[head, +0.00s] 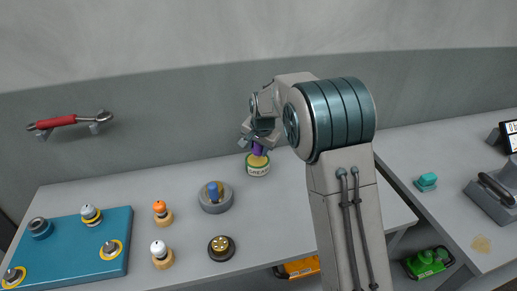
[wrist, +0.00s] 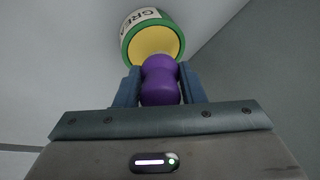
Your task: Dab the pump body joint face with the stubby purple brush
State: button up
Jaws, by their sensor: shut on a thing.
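My gripper (head: 259,138) is shut on the purple brush (head: 257,149), fingers pointing down over the bench. In the wrist view the stubby purple handle (wrist: 160,82) sits between the two blue-grey fingers. A green and white pot with a yellow top or filling (head: 257,168) stands right under the brush; its label (wrist: 136,22) reads "GREA". The brush tip is hidden, so I cannot tell whether it touches the yellow. A round grey part with a blue peg (head: 214,198) and a dark round part with a brass face (head: 221,248) stand nearby; I cannot tell which is the pump body.
A blue board (head: 116,262) with several round fittings lies at the left. Orange-topped (head: 161,211) and white-topped (head: 161,253) pegs stand beside it. A red wrench-like tool (head: 66,120) hangs on the wall. A second bench (head: 440,160) at the right holds a teal block (head: 427,182).

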jog(key=shift+r+p, duration=1.45)
jog(key=shift+r, duration=1.15)
jog(key=shift+d+f, duration=0.1)
